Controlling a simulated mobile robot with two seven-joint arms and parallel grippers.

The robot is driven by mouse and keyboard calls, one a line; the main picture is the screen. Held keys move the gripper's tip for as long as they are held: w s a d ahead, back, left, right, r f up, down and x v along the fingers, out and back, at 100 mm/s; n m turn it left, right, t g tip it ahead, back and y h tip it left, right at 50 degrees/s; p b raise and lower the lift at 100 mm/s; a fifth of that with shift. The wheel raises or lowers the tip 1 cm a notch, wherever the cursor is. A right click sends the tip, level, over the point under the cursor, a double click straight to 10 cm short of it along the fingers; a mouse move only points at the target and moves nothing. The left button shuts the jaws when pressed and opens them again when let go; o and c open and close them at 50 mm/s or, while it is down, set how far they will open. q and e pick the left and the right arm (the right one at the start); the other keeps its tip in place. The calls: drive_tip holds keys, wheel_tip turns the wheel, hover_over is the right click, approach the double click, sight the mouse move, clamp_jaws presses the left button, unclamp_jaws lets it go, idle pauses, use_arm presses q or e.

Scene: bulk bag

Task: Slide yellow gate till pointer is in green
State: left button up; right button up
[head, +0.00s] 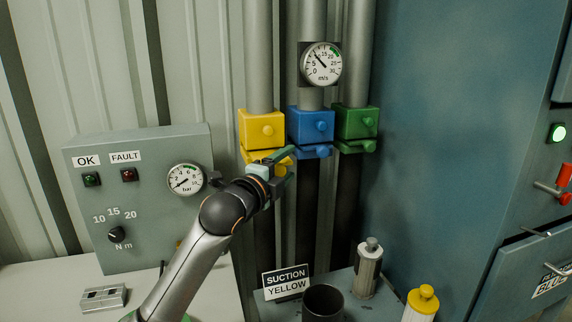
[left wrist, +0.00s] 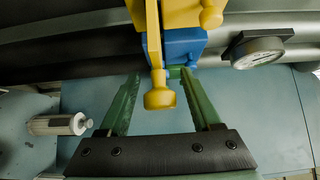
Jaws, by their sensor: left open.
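The yellow gate block (head: 262,130) sits on the left pipe, with a yellow slide plate and knob below it. My left gripper (head: 286,163) is at that plate, partly covering it. In the left wrist view, the yellow gate's knob (left wrist: 159,97) stands between the open green fingers of my left gripper (left wrist: 160,79), with a gap visible on each side. The round m/s gauge (head: 321,64) has its black pointer toward the upper left, near 10, outside the green arc at its upper right. My right gripper is not in view.
A blue gate (head: 310,122) and a green gate (head: 357,121) stand close right of the yellow one. A grey control box (head: 145,215) with a bar gauge (head: 186,180) is left. A "SUCTION YELLOW" sign (head: 286,282) and a dark cup (head: 323,302) are below.

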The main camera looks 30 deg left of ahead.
use_arm(q)
drive_tip(key=shift+c, duration=0.4)
clamp_jaws()
idle(1.0)
